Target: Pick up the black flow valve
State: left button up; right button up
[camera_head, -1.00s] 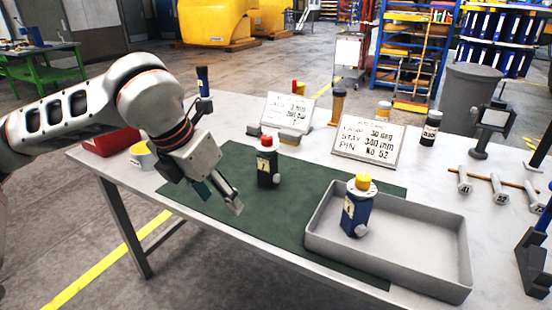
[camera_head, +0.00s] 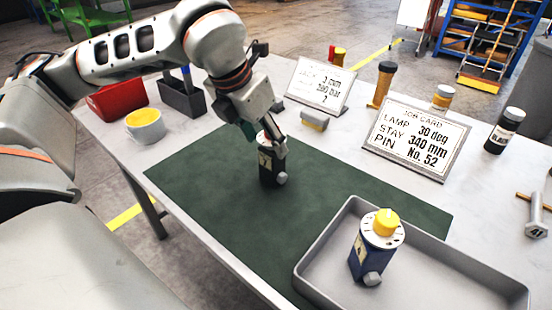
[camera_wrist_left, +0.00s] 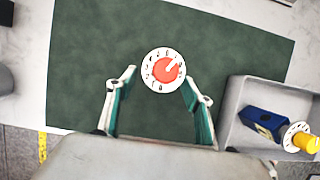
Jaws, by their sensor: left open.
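The black flow valve (camera_head: 268,174) stands upright on the green mat (camera_head: 205,180). In the left wrist view its white dial with a red knob (camera_wrist_left: 165,70) faces the camera, just beyond and between the fingertips. My left gripper (camera_head: 265,138) is at the top of the valve and partly hides its knob in the head view. Its two fingers (camera_wrist_left: 160,84) are spread apart with nothing held between them. I cannot tell whether a finger touches the valve. My right gripper is not in view.
A blue valve with a yellow knob (camera_head: 366,257) stands in the grey tray (camera_head: 318,248) on the right. A job card (camera_head: 415,139), a second card (camera_head: 320,86), a yellow-filled cup (camera_head: 145,125) and a red bin (camera_head: 117,100) stand around the mat. The mat's left part is clear.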

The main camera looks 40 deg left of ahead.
aim_at(272, 153)
pick_arm(q)
jog(key=b+x, duration=0.1)
jog(key=x, duration=0.5)
jog(key=shift+r, duration=0.15)
jog(key=c, duration=1.4)
grip_shut()
jog(key=shift+r, duration=0.1)
